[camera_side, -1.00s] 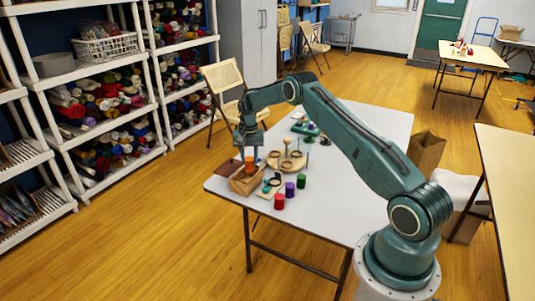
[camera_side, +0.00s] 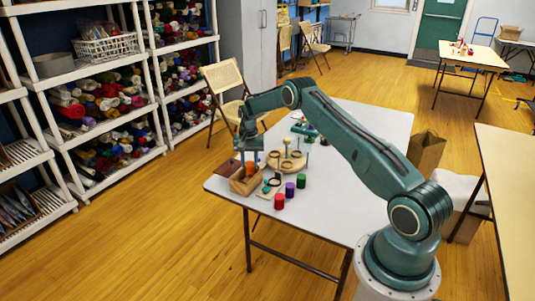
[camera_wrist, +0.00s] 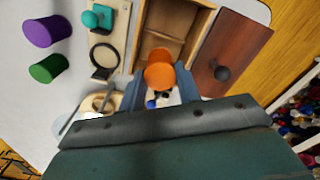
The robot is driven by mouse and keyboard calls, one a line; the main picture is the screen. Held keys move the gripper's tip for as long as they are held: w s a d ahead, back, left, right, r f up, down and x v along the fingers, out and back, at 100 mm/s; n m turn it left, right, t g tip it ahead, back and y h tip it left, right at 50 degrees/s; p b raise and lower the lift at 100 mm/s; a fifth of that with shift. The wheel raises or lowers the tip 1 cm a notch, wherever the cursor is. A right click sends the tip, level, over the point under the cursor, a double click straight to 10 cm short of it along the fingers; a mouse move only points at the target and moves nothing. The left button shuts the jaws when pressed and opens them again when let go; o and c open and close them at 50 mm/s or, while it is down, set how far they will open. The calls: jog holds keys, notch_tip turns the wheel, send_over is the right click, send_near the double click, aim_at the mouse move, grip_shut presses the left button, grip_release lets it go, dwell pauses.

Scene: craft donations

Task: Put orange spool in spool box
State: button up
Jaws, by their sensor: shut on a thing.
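The orange spool (camera_side: 249,169) is held between the fingers of my gripper (camera_side: 248,163). In the wrist view the orange spool (camera_wrist: 162,57) shows between the two blue-grey fingertips (camera_wrist: 160,80). In the wrist view the spool overlaps the inside of the box (camera_wrist: 206,28). I cannot tell whether it touches the floor.
A brown board with a dark knob (camera_wrist: 236,50) lies beside the box. A pale board (camera_wrist: 118,32) holds a teal piece and a black ring. Red (camera_side: 279,202), purple (camera_side: 290,190) and green (camera_side: 301,181) spools stand nearby.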

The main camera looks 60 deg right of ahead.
jog(key=shift+f, duration=0.65)
jog(key=o, duration=0.8)
jog(key=shift+o, duration=0.4)
jog(key=shift+s, duration=0.1)
jog(key=shift+r, duration=3.75)
